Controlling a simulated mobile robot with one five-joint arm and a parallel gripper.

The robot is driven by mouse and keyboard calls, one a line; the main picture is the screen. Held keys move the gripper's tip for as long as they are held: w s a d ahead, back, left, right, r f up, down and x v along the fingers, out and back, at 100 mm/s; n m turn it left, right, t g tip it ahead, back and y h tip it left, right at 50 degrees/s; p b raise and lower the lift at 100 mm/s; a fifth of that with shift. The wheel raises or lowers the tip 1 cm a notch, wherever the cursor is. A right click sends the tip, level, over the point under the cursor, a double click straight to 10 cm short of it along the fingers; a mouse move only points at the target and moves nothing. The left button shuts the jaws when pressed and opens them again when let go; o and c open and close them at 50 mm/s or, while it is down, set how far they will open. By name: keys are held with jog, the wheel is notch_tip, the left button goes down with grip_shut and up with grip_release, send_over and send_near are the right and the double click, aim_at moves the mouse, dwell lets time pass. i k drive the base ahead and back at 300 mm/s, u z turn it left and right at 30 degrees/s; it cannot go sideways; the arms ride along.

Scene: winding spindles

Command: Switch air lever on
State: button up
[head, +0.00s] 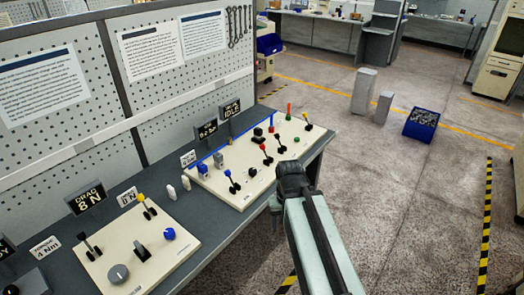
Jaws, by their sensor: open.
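Two cream control panels lie on the grey bench. The near panel (184,242) carries a black lever (88,245) and another yellow-knobbed lever (147,206). I cannot read which lever is the air lever; the blue one stands near a blue line on the far panel. My gripper (275,203) is open at the bench's front edge, right of the far panel and apart from the levers. My arm partly hides its fingers.
Small display signs, one reading DRAG 8 N (88,199), stand behind the panels. A blue knob (169,233) and a grey dial (118,274) sit on the near panel. A pegboard wall (120,115) rises behind the bench. Open floor (420,200) lies to the right.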

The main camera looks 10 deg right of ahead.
aim_at(228, 172)
jog(key=u, duration=2.2)
jog(key=i, duration=0.35)
jog(key=z, duration=0.15)
